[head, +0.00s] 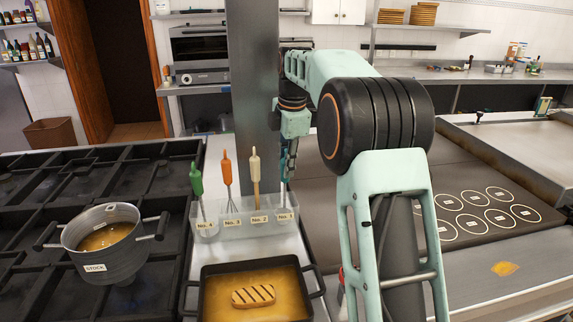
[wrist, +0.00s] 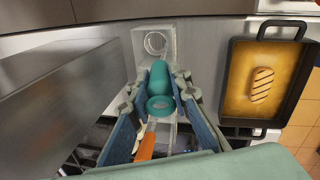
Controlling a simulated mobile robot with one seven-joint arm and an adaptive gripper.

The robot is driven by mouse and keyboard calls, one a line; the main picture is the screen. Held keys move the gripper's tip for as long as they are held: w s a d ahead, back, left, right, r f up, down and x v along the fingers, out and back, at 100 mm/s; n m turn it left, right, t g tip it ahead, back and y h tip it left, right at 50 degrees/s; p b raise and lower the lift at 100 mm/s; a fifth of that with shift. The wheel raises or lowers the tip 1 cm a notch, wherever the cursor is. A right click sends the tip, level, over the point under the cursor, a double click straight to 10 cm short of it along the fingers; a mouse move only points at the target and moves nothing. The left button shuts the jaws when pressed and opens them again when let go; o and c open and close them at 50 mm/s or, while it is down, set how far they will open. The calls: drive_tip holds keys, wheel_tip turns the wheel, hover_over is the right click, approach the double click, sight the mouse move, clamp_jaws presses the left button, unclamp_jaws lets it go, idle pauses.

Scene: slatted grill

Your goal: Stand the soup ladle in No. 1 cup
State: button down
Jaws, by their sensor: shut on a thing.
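My gripper (wrist: 160,92) is shut on the teal handle of the soup ladle (wrist: 159,82), whose ringed end faces the wrist camera. In the head view my gripper (head: 289,160) is above the clear No. 1 cup (head: 286,216), at the right end of the rack. The ladle looks roughly upright and in line with that cup. Its lower part is thin and blurred there, so I cannot tell whether it is inside the cup. In the wrist view a round opening (wrist: 155,42) shows at the rack's end, beyond the handle.
The other labelled cups hold a green-handled tool (head: 197,180), an orange-handled whisk (head: 227,170) and a cream-handled tool (head: 255,168). A grey column (head: 253,90) stands close behind the rack. A pan (head: 205,290) lies in front; a stock pot (head: 110,245) is at left.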

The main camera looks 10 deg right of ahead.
drive_tip(key=shift+f, duration=0.55)
drive_tip(key=c, duration=1.7)
unclamp_jaws()
drive_tip(key=r, duration=0.4)
drive_tip(key=s+r, duration=0.1)
drive_tip(key=r, duration=0.3)
drive_tip(key=s+r, duration=0.1)
drive_tip(key=r, duration=0.2)
drive_tip(key=shift+s+d+r, duration=0.2)
drive_tip(key=shift+r, duration=0.2)
